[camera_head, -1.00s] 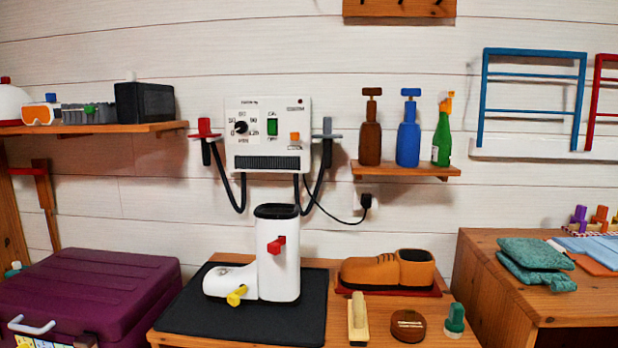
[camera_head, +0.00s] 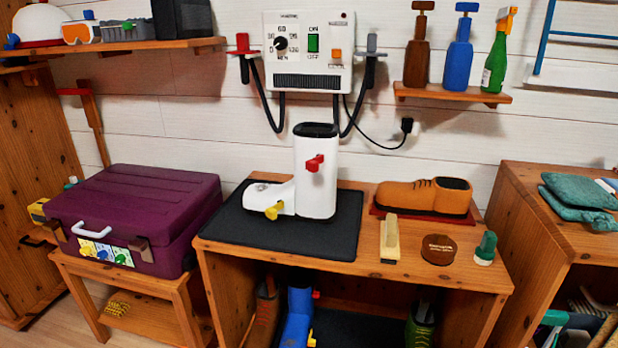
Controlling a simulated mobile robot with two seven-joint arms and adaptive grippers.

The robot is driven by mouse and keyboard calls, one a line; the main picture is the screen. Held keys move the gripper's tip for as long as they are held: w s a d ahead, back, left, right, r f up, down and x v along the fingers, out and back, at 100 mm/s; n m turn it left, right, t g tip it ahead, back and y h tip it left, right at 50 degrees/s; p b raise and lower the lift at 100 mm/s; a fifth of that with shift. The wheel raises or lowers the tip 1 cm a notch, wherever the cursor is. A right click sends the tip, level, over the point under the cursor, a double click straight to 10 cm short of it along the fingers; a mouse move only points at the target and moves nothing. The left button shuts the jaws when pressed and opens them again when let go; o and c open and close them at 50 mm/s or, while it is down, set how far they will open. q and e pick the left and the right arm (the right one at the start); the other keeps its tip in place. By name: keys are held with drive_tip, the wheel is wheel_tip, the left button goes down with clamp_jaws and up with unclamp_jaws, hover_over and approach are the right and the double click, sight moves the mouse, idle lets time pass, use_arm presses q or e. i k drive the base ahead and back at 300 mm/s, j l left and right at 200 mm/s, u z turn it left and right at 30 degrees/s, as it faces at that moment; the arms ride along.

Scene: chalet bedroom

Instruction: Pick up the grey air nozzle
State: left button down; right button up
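The grey air nozzle (camera_head: 372,44) sits on the right side of the white wall-mounted control box (camera_head: 309,52), in its holder. A black hose runs down from it and loops back under the box. A similar red nozzle (camera_head: 242,44) hangs on the box's left side with its own black hose. Neither of my grippers shows in the head view.
Below the box, a white boot (camera_head: 317,190) stands on a black mat (camera_head: 335,238) on a wooden bench (camera_head: 365,268). An orange shoe, brush and round tin are to its right. A bottle shelf (camera_head: 452,94) is right of the nozzle. A purple case (camera_head: 135,215) stands left.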

sight(371, 54)
drive_tip(key=i+j, duration=0.3)
drive_tip(key=j, duration=0.15)
drive_tip(key=i+j, duration=0.3)
drive_tip(key=j, duration=0.15)
drive_tip(key=i+j, duration=0.3)
drive_tip(key=j, duration=0.15)
